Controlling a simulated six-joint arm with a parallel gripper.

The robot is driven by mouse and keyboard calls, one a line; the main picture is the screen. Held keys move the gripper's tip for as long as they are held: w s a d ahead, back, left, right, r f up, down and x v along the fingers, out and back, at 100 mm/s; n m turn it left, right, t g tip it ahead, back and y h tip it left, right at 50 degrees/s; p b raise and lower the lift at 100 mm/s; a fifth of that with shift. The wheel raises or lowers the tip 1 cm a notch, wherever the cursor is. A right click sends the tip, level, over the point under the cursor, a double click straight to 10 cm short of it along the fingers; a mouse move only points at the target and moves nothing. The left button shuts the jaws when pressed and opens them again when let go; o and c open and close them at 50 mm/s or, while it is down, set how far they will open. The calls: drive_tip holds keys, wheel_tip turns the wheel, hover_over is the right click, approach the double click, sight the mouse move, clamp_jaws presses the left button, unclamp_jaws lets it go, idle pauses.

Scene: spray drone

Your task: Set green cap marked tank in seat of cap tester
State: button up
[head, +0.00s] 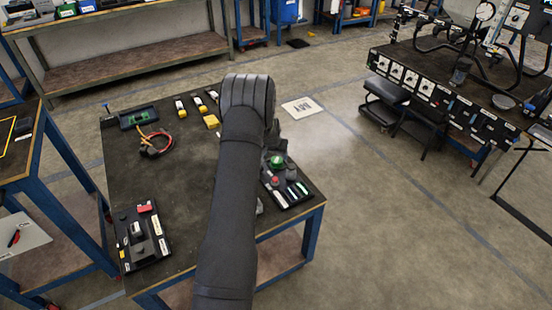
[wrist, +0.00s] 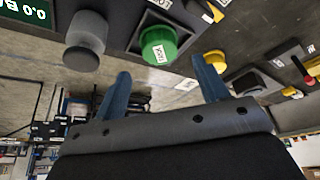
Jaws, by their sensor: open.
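The green cap (wrist: 158,46) with a white label stands in a dark square holder on a black panel. The label's words are not clear to me. It also shows in the head view (head: 277,161) at the table's right side. Beside it are a grey round post (wrist: 85,40) and a panel with a display (wrist: 25,12), which looks like the cap tester (head: 290,193). I cannot tell how deep the cap sits. My gripper (wrist: 161,67) is open and empty, its fingers apart from the cap and to either side of it. In the head view my arm hides it.
A black tray (head: 138,118), a red-and-yellow cable loop (head: 155,143) and yellow pieces (head: 211,121) lie at the table's back. A black block with labelled parts (head: 142,237) is at front left. The table's middle left is clear.

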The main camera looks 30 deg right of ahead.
sight(277, 159)
drive_tip(key=v, duration=0.6)
drive_tip(key=shift+r, duration=0.25)
drive_tip(key=shift+s+a, duration=0.1)
drive_tip(key=x, duration=1.2)
drive_tip(key=shift+f, duration=0.2)
drive_tip(key=shift+r, duration=0.95)
drive_tip(key=shift+f, duration=0.1)
